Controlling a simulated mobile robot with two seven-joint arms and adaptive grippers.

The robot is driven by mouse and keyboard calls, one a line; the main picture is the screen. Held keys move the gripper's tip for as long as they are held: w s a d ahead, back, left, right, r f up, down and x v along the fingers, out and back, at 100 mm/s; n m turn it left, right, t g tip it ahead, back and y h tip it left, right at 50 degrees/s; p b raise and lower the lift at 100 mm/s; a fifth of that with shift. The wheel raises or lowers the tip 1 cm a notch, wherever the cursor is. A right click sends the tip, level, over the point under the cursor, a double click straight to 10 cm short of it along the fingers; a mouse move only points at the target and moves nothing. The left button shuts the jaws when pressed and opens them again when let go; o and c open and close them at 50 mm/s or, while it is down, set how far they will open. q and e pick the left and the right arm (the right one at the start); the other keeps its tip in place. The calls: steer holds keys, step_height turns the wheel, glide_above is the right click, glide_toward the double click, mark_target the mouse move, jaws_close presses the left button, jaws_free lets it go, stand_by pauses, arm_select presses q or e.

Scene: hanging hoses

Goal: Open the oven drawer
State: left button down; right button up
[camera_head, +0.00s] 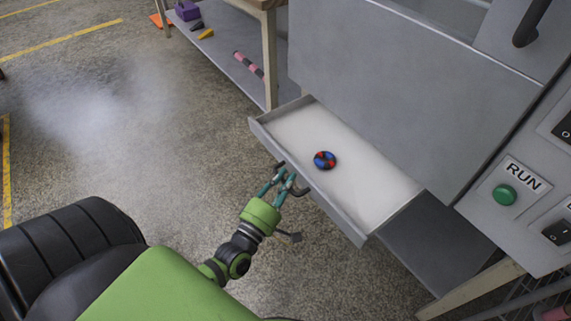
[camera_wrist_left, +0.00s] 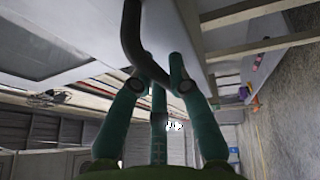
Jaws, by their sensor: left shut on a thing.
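The grey oven drawer (camera_head: 338,212) stands pulled out from the oven body (camera_head: 400,75), with its white inner floor showing. A small round red and blue object (camera_head: 325,160) lies in it. My left gripper (camera_head: 284,178), with teal fingers, is at the drawer's front face, shut on the dark drawer handle. In the left wrist view the curved handle (camera_wrist_left: 131,35) runs down between the fingertips of the left gripper (camera_wrist_left: 160,82). In the head view the fingers hide much of the handle. My right gripper is in neither view.
A control panel with a green RUN button (camera_head: 504,195) is at the right. A workbench (camera_head: 268,55) with several things on its lower shelf stands behind, left of the oven. The concrete floor (camera_head: 130,150) on the left is clear.

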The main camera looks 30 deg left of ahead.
arm_select(q)
steer(key=c, duration=1.4)
jaws_free()
steer(key=shift+s, duration=0.15)
steer(key=s, duration=0.4)
steer(key=s+f, duration=0.1)
steer(key=s, duration=0.2)
steer(key=s+f, duration=0.1)
steer(key=s, duration=0.3)
steer(key=shift+s+d, duration=0.3)
steer(key=shift+d, duration=0.05)
